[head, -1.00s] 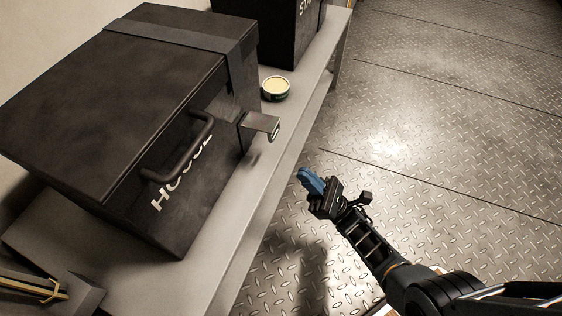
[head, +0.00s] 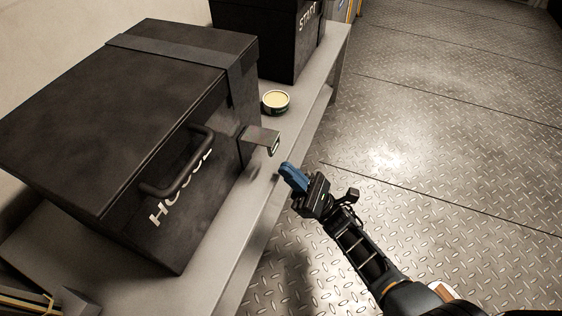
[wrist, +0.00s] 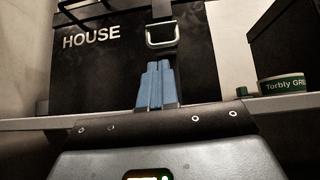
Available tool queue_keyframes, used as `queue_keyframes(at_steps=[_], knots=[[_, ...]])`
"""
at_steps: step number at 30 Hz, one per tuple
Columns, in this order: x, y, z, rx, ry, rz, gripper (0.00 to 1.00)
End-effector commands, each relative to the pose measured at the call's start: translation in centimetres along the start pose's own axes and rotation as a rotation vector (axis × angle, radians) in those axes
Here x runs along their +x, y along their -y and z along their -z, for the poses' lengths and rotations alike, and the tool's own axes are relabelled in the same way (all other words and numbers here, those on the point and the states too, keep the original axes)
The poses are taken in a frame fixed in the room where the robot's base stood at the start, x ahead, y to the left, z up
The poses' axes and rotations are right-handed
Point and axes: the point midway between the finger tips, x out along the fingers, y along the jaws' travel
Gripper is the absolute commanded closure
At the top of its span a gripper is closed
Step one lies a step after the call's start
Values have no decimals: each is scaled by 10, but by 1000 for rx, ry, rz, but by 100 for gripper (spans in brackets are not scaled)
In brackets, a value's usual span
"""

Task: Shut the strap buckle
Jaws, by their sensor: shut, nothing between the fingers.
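The strap buckle (head: 262,140) sticks out from the front of the black box marked HOUSE (head: 205,190), standing away from the box face at an angle. The strap (head: 190,48) runs over the lid and down the front to it. In the wrist view the buckle (wrist: 161,34) shows as a metal loop, just above and beyond my fingertips. My gripper (head: 288,172) has blue fingers, shut together with nothing between them. It is in front of the box, a little below and to the right of the buckle, apart from it. In the wrist view the fingers (wrist: 157,72) point toward the box front.
The box stands on a grey shelf (head: 232,235). A round tin (head: 275,102) sits on the shelf beyond the buckle, near a second black box (head: 270,35). A dark handle (head: 180,165) projects from the HOUSE box. The metal floor to the right is clear.

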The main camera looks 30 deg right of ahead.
Motion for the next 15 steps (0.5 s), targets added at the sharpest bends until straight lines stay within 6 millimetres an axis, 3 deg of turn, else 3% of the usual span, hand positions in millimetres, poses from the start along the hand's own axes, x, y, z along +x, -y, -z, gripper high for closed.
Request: queue_keyframes(at_steps=[6,15], knots=[[26,0,0,0,1,-1,100],[34,0,0,1,0,1,100]])
